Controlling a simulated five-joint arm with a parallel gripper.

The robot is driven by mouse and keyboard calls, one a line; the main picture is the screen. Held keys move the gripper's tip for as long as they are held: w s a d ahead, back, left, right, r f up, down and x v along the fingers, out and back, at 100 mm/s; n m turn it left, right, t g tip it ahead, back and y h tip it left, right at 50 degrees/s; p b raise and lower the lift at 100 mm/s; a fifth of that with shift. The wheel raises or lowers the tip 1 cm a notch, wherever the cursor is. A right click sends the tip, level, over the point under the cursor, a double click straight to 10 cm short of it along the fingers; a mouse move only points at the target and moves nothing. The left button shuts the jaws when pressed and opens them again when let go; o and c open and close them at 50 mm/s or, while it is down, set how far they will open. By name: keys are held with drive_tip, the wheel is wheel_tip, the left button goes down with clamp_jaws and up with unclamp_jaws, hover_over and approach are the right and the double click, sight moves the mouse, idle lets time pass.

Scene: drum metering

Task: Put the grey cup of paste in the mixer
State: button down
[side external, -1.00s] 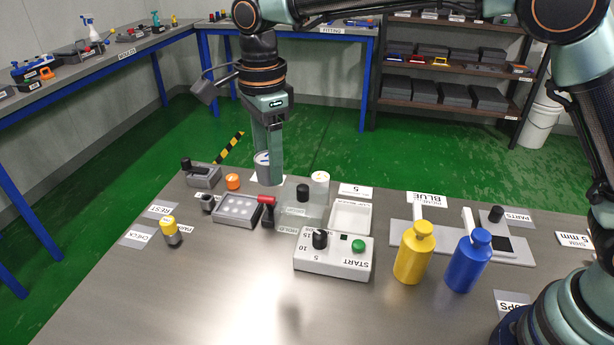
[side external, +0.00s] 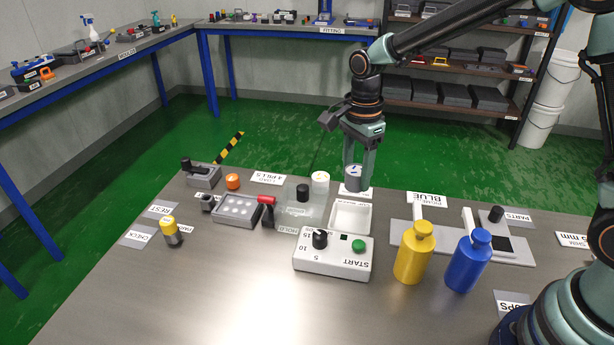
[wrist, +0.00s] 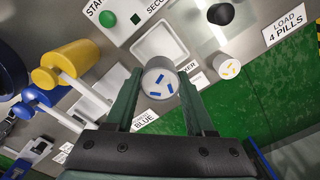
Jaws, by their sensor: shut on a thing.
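My gripper (side external: 358,166) is shut on a grey cup (side external: 354,184). In the wrist view the cup (wrist: 159,84) sits upright between both fingers, and several blue pieces show on its pale inside. The cup is at the back of the table, behind a white open square tray (side external: 351,217); I cannot tell its exact height. A partly hidden label ending in "XER" shows near the cup in the wrist view. The white control box (side external: 332,263) with a black dial and a green START button stands in front of the tray.
A white cup (side external: 320,184) with yellow pieces stands left of my gripper, beside a translucent block with a black knob (side external: 303,193). Yellow (side external: 413,254) and blue (side external: 468,262) bottles stand at right. The front left of the table is clear.

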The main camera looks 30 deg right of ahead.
sight(350, 225)
wheel_tip(350, 225, down, 11)
drive_tip(key=shift+r, duration=0.1)
idle(0.3)
drive_tip(key=shift+f, duration=0.25)
drive_tip(key=shift+c, duration=1.3)
unclamp_jaws()
drive_tip(key=shift+r, duration=0.15)
wheel_tip(350, 225, up, 12)
drive_tip(key=s+d+r+n+t, duration=0.2)
drive_tip(key=s+d+r+n, duration=0.1)
drive_tip(key=s+r+n, duration=0.2)
drive_tip(key=s+d+r+n+t, duration=0.3)
drive_tip(key=s+r+n, duration=0.3)
drive_tip(key=s+n, duration=0.3)
drive_tip(key=shift+d+r+n+t, duration=0.25)
drive_tip(key=shift+d+n, duration=0.25)
drive_tip(key=shift+n, duration=1.5)
